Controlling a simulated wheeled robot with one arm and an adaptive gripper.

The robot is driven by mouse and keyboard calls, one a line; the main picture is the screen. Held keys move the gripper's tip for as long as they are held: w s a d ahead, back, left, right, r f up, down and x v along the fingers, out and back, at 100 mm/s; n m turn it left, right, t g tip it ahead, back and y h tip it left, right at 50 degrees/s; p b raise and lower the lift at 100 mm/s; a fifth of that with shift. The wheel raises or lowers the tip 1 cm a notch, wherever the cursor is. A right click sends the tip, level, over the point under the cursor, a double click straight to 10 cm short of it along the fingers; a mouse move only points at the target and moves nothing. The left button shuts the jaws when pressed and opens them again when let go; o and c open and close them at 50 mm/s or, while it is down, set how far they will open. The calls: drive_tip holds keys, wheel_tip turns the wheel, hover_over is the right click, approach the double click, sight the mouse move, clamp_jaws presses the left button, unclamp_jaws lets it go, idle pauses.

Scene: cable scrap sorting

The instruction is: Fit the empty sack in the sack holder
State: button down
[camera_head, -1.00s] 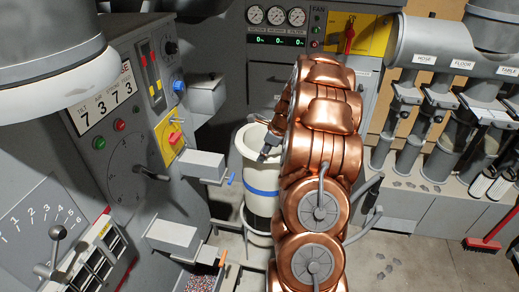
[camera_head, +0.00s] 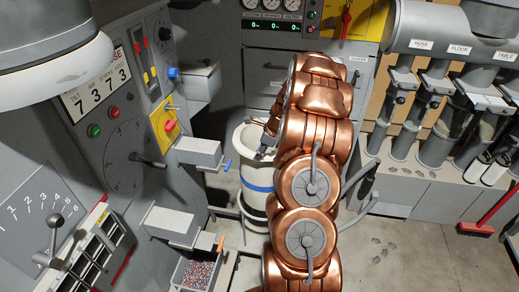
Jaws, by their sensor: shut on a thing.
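The empty sack (camera_head: 256,204) is a tall white, open-topped tube with a blue band. It stands upright left of my copper arm, near the centre. My gripper (camera_head: 267,146) is at the sack's upper right rim and is shut on it; the fingertips are small and partly hidden by my arm. Thin grey metal parts that look like the sack holder (camera_head: 240,206) show beside the sack's lower part. My arm hides the sack's right side, and I cannot tell how the sack's bottom sits in the holder.
Two grey spouts, one blue-tipped (camera_head: 198,152) and one orange-tipped (camera_head: 172,222), jut out left of the sack. A bin of coloured granules (camera_head: 195,272) is below. Grey pipes (camera_head: 440,140) and a red broom (camera_head: 477,228) are at right. Floor at lower right is mostly clear.

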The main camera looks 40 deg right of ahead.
drive_tip(key=shift+f, duration=1.1)
drive_tip(key=b, duration=1.1)
hover_over(260, 210)
drive_tip(key=shift+s+a+f, duration=0.1)
drive_tip(key=shift+s+f, duration=0.05)
drive_tip(key=shift+f, duration=2.65)
drive_tip(key=shift+s+a+f, duration=0.1)
drive_tip(key=shift+f, duration=2.65)
drive_tip(key=shift+s+a+f, duration=0.1)
drive_tip(key=shift+s+f, duration=0.05)
drive_tip(key=shift+f, duration=2.65)
drive_tip(key=shift+f+b, duration=0.85)
drive_tip(key=shift+f, duration=3.7)
wheel_tip(260, 210, down, 9)
drive_tip(key=b, duration=0.3)
drive_tip(key=shift+f+b, duration=0.2)
drive_tip(key=shift+b, duration=0.2)
drive_tip(key=shift+w+d+f, duration=0.1)
drive_tip(key=shift+w+d, duration=0.15)
drive_tip(key=shift+w, duration=0.05)
drive_tip(key=c, duration=0.8)
unclamp_jaws()
